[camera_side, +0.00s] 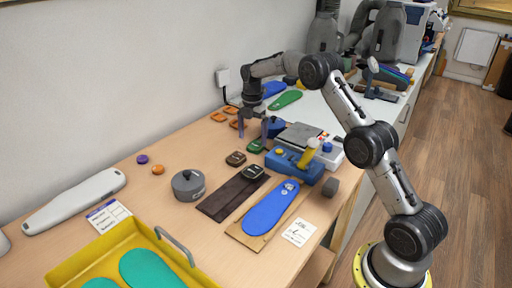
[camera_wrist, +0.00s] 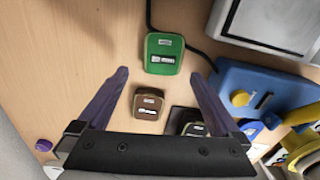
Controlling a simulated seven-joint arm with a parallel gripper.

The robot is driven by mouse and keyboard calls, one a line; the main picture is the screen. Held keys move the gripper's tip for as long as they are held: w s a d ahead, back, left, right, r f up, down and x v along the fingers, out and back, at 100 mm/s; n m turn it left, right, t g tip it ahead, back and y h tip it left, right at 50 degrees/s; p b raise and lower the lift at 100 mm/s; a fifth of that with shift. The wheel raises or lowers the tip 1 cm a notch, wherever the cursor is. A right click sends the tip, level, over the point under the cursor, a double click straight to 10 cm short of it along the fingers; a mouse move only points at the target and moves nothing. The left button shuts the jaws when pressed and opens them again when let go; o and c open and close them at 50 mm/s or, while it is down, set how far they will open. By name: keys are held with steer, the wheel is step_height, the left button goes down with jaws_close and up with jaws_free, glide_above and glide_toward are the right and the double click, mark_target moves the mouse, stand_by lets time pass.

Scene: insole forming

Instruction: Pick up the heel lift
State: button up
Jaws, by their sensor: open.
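Several small rounded pads with labels, likely the heel lifts, lie on the wooden bench. A green pad (camera_wrist: 164,53) lies just beyond my fingertips; it also shows in the side view (camera_side: 254,147). A brown pad (camera_wrist: 148,104) lies between my fingers in the wrist view, nearer the palm; it also shows in the side view (camera_side: 236,158). A third, dark-edged pad (camera_side: 253,172) sits on a dark brown strip (camera_side: 222,204), partly hidden by my gripper in the wrist view. My gripper (camera_wrist: 160,75) is open, empty and pointing down above the pads; its fingers also show in the side view (camera_side: 253,130).
A blue device (camera_side: 296,166) with a yellow handle stands right of the pads. A grey round pot (camera_side: 188,185), a blue insole (camera_side: 270,210) on a board and a yellow tray (camera_side: 85,270) are nearer the front. Orange pads (camera_side: 219,117) lie behind left. A black cable (camera_wrist: 149,14) runs behind the green pad.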

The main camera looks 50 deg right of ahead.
mark_target(253, 147)
steer(key=shift+s+a+f, duration=0.1)
steer(key=shift+s+f, duration=0.1)
steer(key=shift+f, duration=1.6)
steer(key=c, duration=1.4)
steer(key=shift+r, duration=0.15)
